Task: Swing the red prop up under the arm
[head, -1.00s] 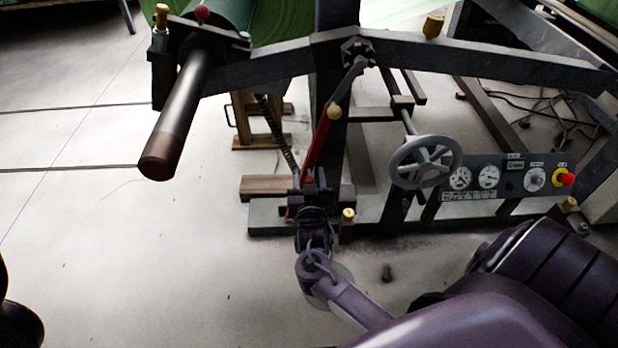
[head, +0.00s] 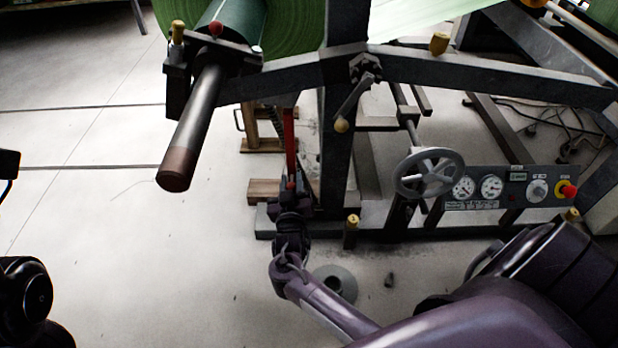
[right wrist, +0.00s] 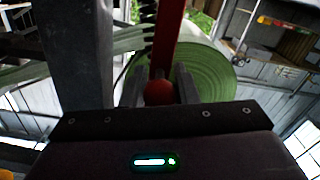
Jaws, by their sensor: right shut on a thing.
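The red prop (head: 290,140) stands nearly upright in the head view, left of the dark frame post. Its upper end shows just below the lower edge of the grey steel arm (head: 298,72); I cannot tell whether they touch. My right gripper (head: 292,197) is shut on the prop near its lower end. In the right wrist view a red ball (right wrist: 158,91) sits between the fingertips (right wrist: 160,88), and the red bar (right wrist: 166,40) rises beyond it. My left gripper is not in view; only dark parts of my left arm show at the left edge.
A dark shaft with a brown end (head: 178,165) juts forward at left. A handwheel (head: 430,173) and a gauge panel (head: 510,188) stand at right. The green roll (right wrist: 205,70) lies behind the prop. Open floor spreads at left.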

